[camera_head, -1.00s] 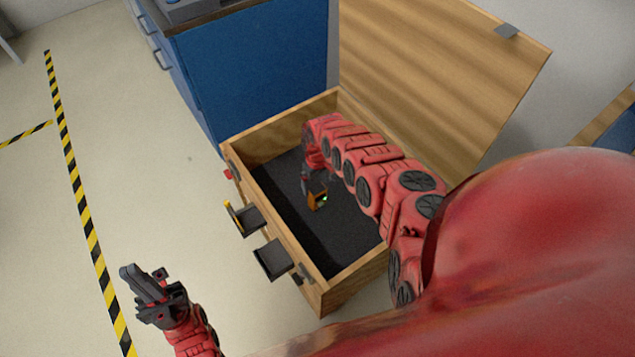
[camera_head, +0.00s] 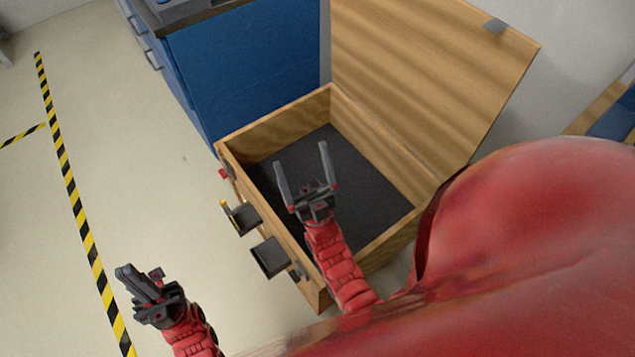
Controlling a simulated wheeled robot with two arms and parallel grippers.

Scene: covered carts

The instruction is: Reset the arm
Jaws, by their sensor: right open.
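My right gripper (camera_head: 301,159) is open and empty. Its two grey fingers are spread and point away from me, over the open wooden box (camera_head: 275,130). The box has a dark floor, and its hinged lid (camera_head: 425,75) stands raised at the back right. My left gripper (camera_head: 124,272) is at the lower left, outside the box and over the bare floor. Its fingers lie together with nothing visible between them. My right forearm hides part of the box's near side.
A blue cabinet (camera_head: 240,75) stands directly behind the box. Another wooden-edged blue piece (camera_head: 615,120) is at the far right.

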